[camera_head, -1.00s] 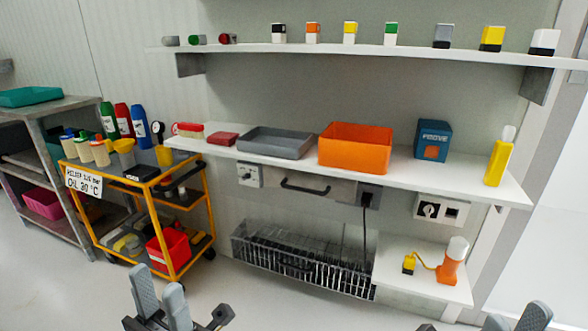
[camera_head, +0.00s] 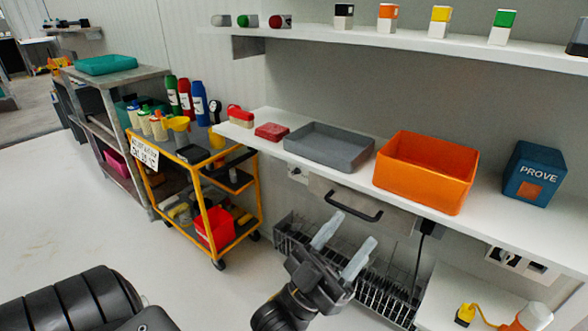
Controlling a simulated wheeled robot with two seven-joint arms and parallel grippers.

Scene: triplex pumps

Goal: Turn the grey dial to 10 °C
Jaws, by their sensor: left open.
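A small pale box (camera_head: 298,175) sits under the front edge of the white bench shelf, left of the black drawer handle. A grey dial shows on its front in the earlier view; now the shelf edge hides most of it, and its setting cannot be read. My left gripper (camera_head: 345,240) is open and empty, its two pale fingers pointing up and apart. In the picture it lies below and right of the box, in front of the wire rack. My right gripper is not in view.
The white shelf (camera_head: 270,143) holds a grey tray (camera_head: 330,148) and an orange bin (camera_head: 427,172). A drawer handle (camera_head: 353,206) juts out beneath it. A wire rack (camera_head: 385,282) hangs below. A yellow cart (camera_head: 208,222) stands left. Floor at left is clear.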

